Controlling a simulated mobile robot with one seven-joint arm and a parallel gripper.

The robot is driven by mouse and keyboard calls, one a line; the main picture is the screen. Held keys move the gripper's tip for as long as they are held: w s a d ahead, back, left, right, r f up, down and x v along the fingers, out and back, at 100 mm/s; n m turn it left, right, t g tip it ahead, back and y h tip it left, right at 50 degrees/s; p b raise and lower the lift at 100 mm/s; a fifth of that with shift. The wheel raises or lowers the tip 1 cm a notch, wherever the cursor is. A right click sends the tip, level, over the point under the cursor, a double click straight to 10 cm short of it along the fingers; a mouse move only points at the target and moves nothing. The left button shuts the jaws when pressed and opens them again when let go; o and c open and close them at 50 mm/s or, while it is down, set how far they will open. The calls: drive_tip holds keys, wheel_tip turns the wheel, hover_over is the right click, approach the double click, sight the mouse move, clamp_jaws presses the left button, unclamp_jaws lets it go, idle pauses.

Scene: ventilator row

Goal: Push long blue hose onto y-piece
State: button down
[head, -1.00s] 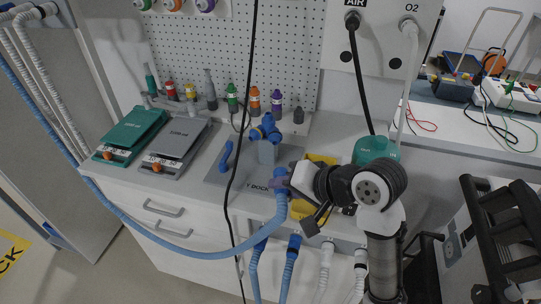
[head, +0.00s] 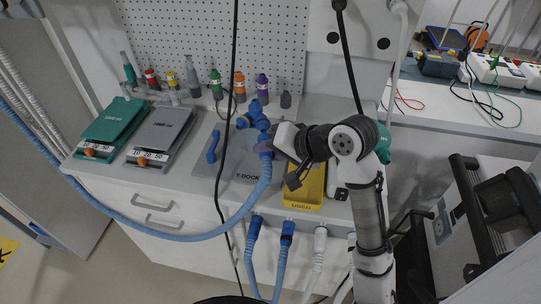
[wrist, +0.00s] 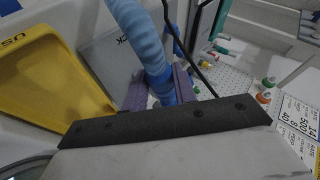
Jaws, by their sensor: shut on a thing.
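The blue y-piece (head: 251,118) sits at the Y-dock (head: 235,172) on the counter, in front of the pegboard. My gripper (head: 265,148) is just below and right of it in the head view. Its purple fingers (wrist: 160,92) are shut around the end cuff of the long blue hose (head: 262,185). The hose also fills the upper middle of the wrist view (wrist: 143,42). It hangs from my gripper, loops left over the counter front and runs up at the far left. The fingers hide the hose mouth, so I cannot tell whether it touches the y-piece.
A black cable (head: 229,110) hangs in front of the dock. A yellow tray (head: 305,187) lies right of the dock. Green (head: 110,125) and grey (head: 162,132) devices stand left. Several hose ends hang along the counter front.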

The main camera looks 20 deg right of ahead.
drive_tip(key=shift+w+d, duration=0.2)
drive_tip(key=shift+w, duration=0.45)
drive_tip(key=shift+w+d+p, duration=0.25)
drive_tip(key=shift+w, duration=0.45)
drive_tip(key=shift+w+d+p, duration=0.2)
drive_tip(key=shift+w, duration=0.45)
idle(0.4)
idle(0.7)
drive_tip(key=c, duration=1)
unclamp_jaws()
drive_tip(key=shift+c, duration=0.2)
drive_tip(key=b+v, duration=0.2)
drive_tip(key=v, duration=1.1)
drive_tip(key=shift+s+d+r, duration=0.2)
drive_tip(key=shift+r, duration=0.1)
